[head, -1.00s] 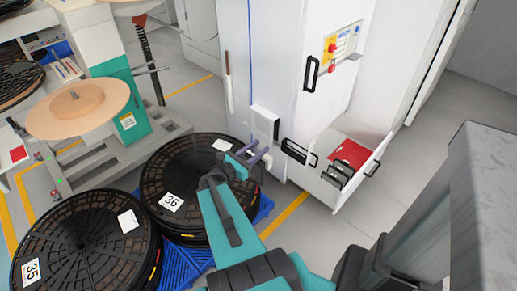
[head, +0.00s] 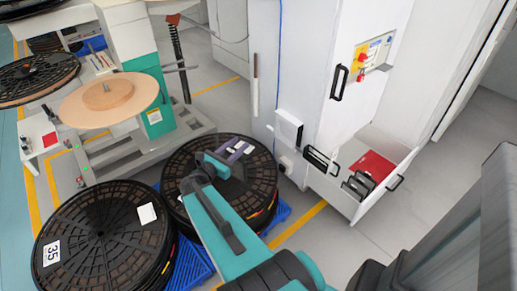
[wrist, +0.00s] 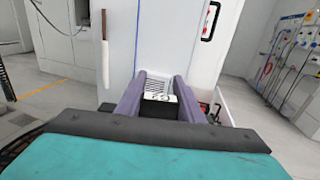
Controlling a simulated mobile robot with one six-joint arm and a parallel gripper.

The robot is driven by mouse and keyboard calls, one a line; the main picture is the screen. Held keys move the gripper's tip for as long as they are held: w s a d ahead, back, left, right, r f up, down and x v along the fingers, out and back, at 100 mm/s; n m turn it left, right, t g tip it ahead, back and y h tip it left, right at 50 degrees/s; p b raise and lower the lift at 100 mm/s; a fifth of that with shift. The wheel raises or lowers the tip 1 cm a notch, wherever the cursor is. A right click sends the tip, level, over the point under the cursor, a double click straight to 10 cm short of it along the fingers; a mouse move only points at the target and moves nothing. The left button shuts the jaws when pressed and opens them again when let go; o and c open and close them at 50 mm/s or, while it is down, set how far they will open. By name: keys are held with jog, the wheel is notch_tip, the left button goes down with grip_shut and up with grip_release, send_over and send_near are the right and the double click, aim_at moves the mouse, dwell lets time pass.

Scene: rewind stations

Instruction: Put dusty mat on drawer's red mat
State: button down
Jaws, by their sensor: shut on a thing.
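My gripper (head: 240,149) is above the right black reel stack in the head view, left of the white cabinet. In the wrist view my gripper (wrist: 160,88) is shut on a dark item with a white label (wrist: 161,99). I cannot tell whether this is the dusty mat; most of it is hidden by the fingers and wrist. The cabinet's drawer (head: 342,205) stands open at the right, and the red mat (head: 372,165) lies inside it. A bit of red also shows low at the right in the wrist view. My gripper is left of and apart from the drawer.
Several black items with handles (head: 357,183) stand in the drawer beside the red mat. The white cabinet (head: 300,60) rises behind it, with a white box (head: 289,130) on its side. Another reel stack (head: 100,235), labelled 35, is at the left. Bare floor lies right of the drawer.

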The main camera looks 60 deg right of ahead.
jog(key=w+a+r+n+t+y, duration=0.1)
jog(key=w+a+r+n+t, duration=0.15)
jog(key=w+a, duration=0.65)
jog(key=w+a+r+n+t+y, duration=0.1)
jog(key=w+a+r+n+t, duration=0.2)
jog(key=a, duration=0.9)
jog(key=w+a+r+n+t, duration=0.15)
jog(key=w+a+t, duration=0.25)
jog(key=w+a, duration=0.55)
jog(key=a+r+n+t+y, duration=0.1)
jog(key=a+r+t+y, duration=0.1)
jog(key=a, duration=1.2)
jog(key=shift+r+t, duration=0.45)
jog(key=shift+r, duration=0.3)
jog(key=shift+s+a, duration=0.1)
jog(key=shift+a, duration=0.05)
